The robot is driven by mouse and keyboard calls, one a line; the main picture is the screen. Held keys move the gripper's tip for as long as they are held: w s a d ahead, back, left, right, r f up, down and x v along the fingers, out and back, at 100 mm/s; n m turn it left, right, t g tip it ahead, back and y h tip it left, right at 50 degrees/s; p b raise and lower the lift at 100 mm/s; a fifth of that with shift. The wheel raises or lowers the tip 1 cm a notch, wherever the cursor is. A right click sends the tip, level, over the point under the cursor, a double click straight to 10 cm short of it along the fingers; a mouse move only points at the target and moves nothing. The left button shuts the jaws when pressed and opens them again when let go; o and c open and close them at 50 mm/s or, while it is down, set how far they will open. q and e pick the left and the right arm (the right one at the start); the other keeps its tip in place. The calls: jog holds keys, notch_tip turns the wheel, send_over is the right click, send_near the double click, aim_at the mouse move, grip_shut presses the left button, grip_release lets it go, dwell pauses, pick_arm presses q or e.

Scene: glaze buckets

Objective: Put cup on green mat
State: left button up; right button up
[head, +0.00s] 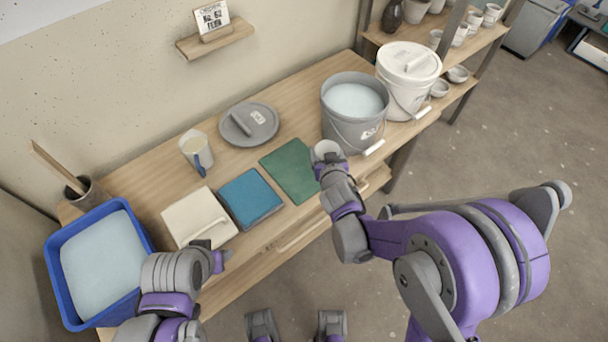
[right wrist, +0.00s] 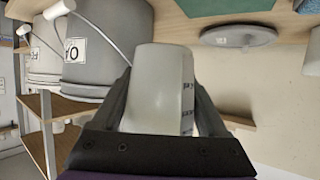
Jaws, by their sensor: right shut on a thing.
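A white cup (head: 326,149) is held in my right gripper (head: 327,160), near the right edge of the green mat (head: 290,170) and in front of the grey bucket. In the right wrist view the pale cup (right wrist: 157,88) fills the space between the two fingers, with dark lettering on its side. The gripper is shut on it. The mat lies flat and bare on the table, and part of it shows at the top of the right wrist view (right wrist: 225,6). My left gripper (head: 218,257) is near the table's front edge by the white box; its finger gap is unclear.
A grey bucket (head: 340,118) with pale liquid and a white lidded bucket (head: 405,97) stand at the right. A grey lid (head: 252,128), a pitcher (head: 197,152), a blue pad (head: 250,197), a white box (head: 180,220) and a blue tub (head: 58,289) occupy the rest.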

jog(key=b, duration=0.5)
send_over(299, 177)
notch_tip(299, 177, down, 2)
notch_tip(299, 177, down, 5)
jog(key=shift+w+a+f+b, duration=0.1)
jog(key=shift+f+b, duration=0.05)
jog(key=shift+b, duration=0.6)
pick_arm(q)
notch_tip(299, 177, down, 10)
jog(key=b, duration=0.1)
jog(key=shift+w+d+f, duration=0.15)
jog(key=shift+d, duration=0.05)
pick_arm(e)
jog(key=shift+f, duration=2.15)
pick_arm(q)
jog(key=shift+f, duration=0.1)
pick_arm(e)
jog(key=shift+f, duration=0.1)
jog(key=o, duration=1.6)
